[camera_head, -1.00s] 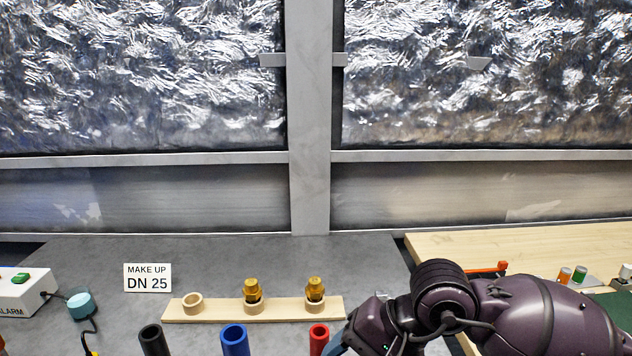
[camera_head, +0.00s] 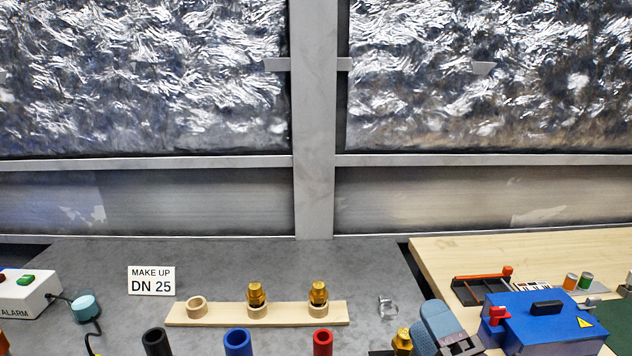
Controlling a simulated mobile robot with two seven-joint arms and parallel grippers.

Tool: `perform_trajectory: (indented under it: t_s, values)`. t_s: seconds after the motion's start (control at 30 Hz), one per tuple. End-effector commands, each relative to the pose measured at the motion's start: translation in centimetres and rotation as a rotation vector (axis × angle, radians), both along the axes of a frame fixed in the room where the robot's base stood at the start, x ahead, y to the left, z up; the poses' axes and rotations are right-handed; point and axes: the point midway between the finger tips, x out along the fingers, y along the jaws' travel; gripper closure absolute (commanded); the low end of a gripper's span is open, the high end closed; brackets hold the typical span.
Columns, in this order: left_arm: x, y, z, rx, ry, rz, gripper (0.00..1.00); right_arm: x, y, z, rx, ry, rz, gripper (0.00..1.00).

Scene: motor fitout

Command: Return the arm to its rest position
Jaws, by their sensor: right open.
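My right gripper (camera_head: 438,325) is at the bottom edge, right of centre, with a blue-grey finger and a dark body partly cut off by the frame. It is open. A brass fitting (camera_head: 402,341) stands just left of the finger, with no visible grip on it; its base is cut off. The wooden rack (camera_head: 225,315) on the grey bench holds two more brass fittings, one in the middle ring (camera_head: 256,293) and one in the right ring (camera_head: 318,292). The left ring (camera_head: 196,306) is empty. My left gripper is not in view.
A sign reading "MAKE UP DN 25" (camera_head: 151,281) stands behind the rack. Black (camera_head: 157,343), blue (camera_head: 238,343) and red (camera_head: 323,342) tubes stand in front. A blue box (camera_head: 545,325) is right of my gripper. A small clear object (camera_head: 387,307) is right of the rack.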

Motion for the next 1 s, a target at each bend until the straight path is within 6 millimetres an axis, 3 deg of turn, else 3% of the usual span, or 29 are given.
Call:
perform_trajectory:
  t_s: [0.1,0.27,0.4,0.5,0.7,1.0]
  values:
    - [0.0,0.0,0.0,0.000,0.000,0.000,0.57,-0.7,-4.0,-4.5,0.249,0.262,-0.140,0.45]
    - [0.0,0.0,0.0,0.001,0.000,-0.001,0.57,-3.6,-8.5,-11.3,0.570,0.591,-0.347,0.45]
    - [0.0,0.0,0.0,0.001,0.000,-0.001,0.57,-8.2,-11.1,-17.0,0.832,0.859,-0.549,0.45]
    - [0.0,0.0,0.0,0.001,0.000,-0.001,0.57,-11.6,-11.9,-19.8,0.976,1.005,-0.672,0.45]
    - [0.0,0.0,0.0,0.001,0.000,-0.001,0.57,-16.8,-12.5,-23.1,1.154,1.195,-0.854,0.45]
    - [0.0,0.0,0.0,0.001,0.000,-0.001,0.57,-22.6,-12.3,-25.3,1.318,1.377,-1.053,0.45]
